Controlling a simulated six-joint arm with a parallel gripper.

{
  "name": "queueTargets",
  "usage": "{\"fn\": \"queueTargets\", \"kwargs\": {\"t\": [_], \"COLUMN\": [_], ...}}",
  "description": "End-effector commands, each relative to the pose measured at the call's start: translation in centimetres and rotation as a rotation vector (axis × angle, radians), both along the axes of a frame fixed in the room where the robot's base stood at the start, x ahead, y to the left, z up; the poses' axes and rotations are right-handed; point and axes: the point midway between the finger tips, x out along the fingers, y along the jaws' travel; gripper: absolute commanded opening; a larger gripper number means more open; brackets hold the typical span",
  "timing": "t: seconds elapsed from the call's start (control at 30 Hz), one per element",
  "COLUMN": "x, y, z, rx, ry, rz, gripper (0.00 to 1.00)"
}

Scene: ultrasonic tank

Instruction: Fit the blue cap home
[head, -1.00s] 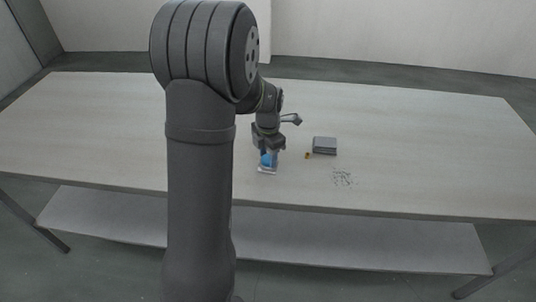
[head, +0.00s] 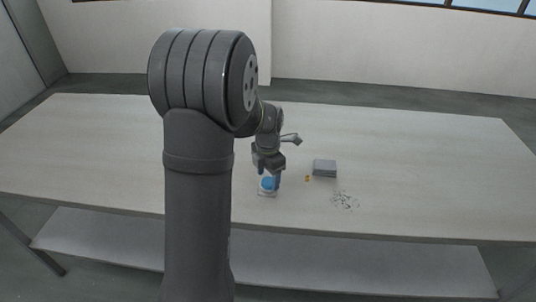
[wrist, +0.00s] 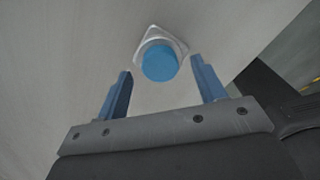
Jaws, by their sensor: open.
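The blue cap (wrist: 160,62) is a round disc sitting on a pale, roughly square base (wrist: 143,42) with rounded corners in the wrist view. In the head view the cap (head: 267,184) and base (head: 266,194) are on the table below my gripper. My gripper (wrist: 163,77) has its two blue fingers spread wide, one on each side of the cap's near edge, with gaps between them and the cap. It holds nothing. In the head view my gripper (head: 268,178) is just above the cap and partly covers it. Whether the cap is fully seated cannot be told.
A grey box (head: 324,167) stands on the table (head: 420,170) right of my gripper. A small orange item (head: 307,179) lies in front of it. A patch of small scattered bits (head: 345,200) lies nearer the front edge. The table's left side is clear.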

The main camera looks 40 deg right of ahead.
Motion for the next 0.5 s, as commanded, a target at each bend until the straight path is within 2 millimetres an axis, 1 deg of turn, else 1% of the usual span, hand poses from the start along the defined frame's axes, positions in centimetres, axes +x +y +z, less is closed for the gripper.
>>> {"fn": "queueTargets", "kwargs": {"t": [0.17,0.4,0.5], "x": [0.1,0.0,0.0], "y": [-0.1,0.0,0.0], "z": [3.9,9.9,12.1], "rx": [-0.004,-0.004,-0.003], "ry": [-0.004,-0.004,-0.003], "rz": [0.0,0.0,0.0], "gripper": [0.64,0.64,0.64]}}
